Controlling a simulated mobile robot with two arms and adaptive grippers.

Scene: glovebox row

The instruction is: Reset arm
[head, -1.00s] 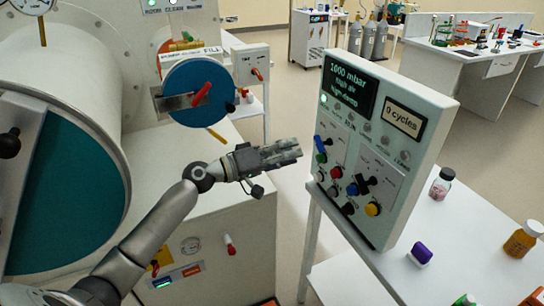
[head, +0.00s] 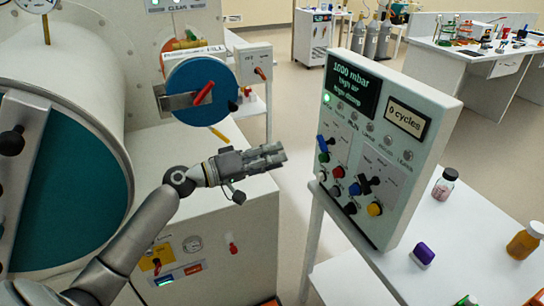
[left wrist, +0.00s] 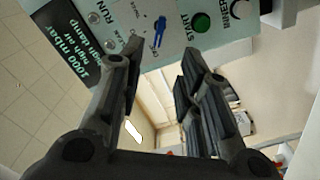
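My left gripper (head: 274,158) is in the head view, between the glovebox and the control panel (head: 385,145), apart from both. In the left wrist view the two fingers of my left gripper (left wrist: 160,85) stand apart with nothing between them. The panel (left wrist: 150,22) fills the top of that view, with a blue lever (left wrist: 160,28) and a green button (left wrist: 201,22) beyond the fingers. In the head view the panel's screen (head: 354,81) reads 1000 mbar, and a smaller display (head: 407,118) reads 0 cycles. My right gripper is not in view.
The glovebox's large teal door (head: 75,185) and small blue round door (head: 200,90) with a red handle are at left. A white table (head: 470,235) at right holds a purple-capped item (head: 422,254), a dark-capped jar (head: 444,184) and an orange bottle (head: 524,241). Floor shows between glovebox and table.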

